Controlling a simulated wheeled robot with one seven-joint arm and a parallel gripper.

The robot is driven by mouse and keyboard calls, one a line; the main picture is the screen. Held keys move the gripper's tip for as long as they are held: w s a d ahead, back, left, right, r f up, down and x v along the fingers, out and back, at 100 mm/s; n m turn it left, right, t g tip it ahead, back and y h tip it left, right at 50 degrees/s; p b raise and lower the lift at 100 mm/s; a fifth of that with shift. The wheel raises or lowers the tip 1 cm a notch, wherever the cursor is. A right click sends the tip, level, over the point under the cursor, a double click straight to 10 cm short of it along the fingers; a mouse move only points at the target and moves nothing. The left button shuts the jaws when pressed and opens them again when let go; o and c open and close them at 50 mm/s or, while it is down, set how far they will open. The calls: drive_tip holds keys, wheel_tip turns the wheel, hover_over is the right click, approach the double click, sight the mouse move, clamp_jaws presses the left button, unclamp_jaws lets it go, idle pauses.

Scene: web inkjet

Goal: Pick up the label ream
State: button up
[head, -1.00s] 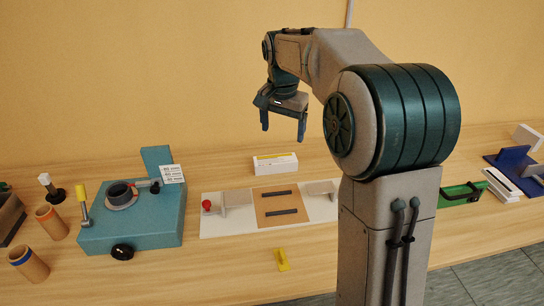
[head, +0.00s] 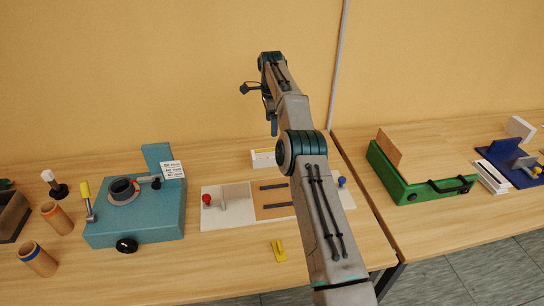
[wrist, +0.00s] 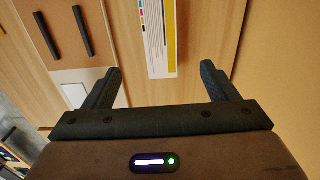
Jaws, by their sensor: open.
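A long white packet with a yellow band lies at the back of the table in the head view (head: 262,159); it looks like the label ream. My arm hides its right part there. In the wrist view the packet (wrist: 160,38) shows small colour squares and fine print, and its near end lies between the lines of my two fingers. My gripper (wrist: 161,78) is open and empty, with the packet beyond the fingertips. In the head view my gripper (head: 271,122) is above the packet, partly hidden by my arm.
A white and tan board (head: 232,214) with dark bars lies in front of the packet. A teal device (head: 150,222) stands left. A yellow piece (head: 279,250) lies near the front edge. A green case (head: 415,188) sits on the right table, beyond a gap.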

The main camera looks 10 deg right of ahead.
drive_tip(key=b, duration=0.3)
hover_over(272, 152)
wheel_tip(272, 152, down, 8)
drive_tip(key=shift+s+a+r, duration=0.1)
drive_tip(key=shift+s+r, duration=0.05)
drive_tip(key=shift+f+p, duration=0.75)
drive_tip(key=shift+f, duration=2.35)
drive_tip(key=c, duration=1.2)
drive_tip(key=shift+r, duration=0.1)
